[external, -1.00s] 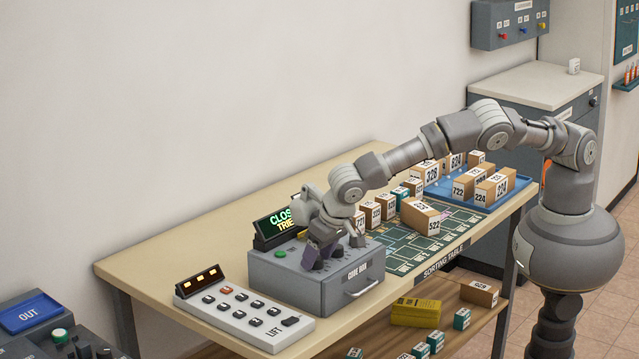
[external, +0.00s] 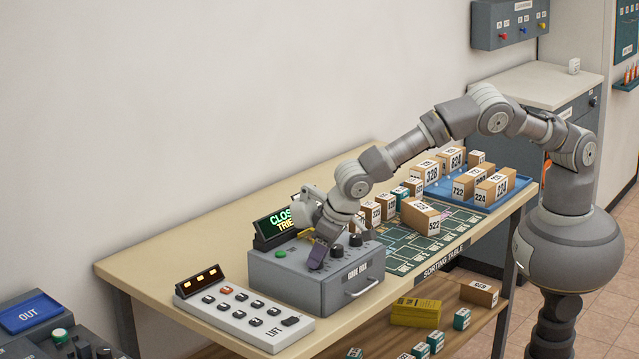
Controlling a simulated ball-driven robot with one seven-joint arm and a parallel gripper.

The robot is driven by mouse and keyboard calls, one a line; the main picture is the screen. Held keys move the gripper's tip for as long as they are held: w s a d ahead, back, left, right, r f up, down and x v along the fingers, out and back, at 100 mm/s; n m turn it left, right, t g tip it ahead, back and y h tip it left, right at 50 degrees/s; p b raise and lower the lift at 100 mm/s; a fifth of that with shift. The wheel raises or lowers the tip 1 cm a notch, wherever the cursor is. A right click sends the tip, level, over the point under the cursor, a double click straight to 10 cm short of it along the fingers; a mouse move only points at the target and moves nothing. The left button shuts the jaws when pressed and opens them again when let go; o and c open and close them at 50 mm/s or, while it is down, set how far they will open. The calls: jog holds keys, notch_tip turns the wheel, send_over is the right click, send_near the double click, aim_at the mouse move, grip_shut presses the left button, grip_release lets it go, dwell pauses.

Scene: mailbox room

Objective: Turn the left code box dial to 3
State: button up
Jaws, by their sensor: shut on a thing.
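The grey code box (external: 290,288) sits at the front of the sorting table. It has a green button (external: 281,254) and a lit screen (external: 273,226) at its back; my arm partly covers the screen text. My gripper (external: 317,265) points down at the left part of the box top. It is shut on the left dial, which the fingers hide, so its setting cannot be read. Dark dials to its right, a middle one (external: 337,251) and another one (external: 355,240), stand clear of the fingers.
A white LIFT keypad (external: 243,318) lies left of the box. Boxed parcels (external: 422,214) and a blue tray (external: 440,193) stand to the right on the table (external: 160,262). A drawer handle (external: 362,288) sticks out from the box front.

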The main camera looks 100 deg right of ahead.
aim_at(332, 267)
jog(key=shift+d+n+y, duration=0.1)
jog(key=shift+n+y, duration=0.7)
jog(key=shift+n, duration=1.2)
jog(key=o, duration=1)
jog(key=p+v, duration=0.1)
jog(key=v, duration=0.6)
jog(key=shift+s+r, duration=0.25)
jog(key=shift+r, duration=0.1)
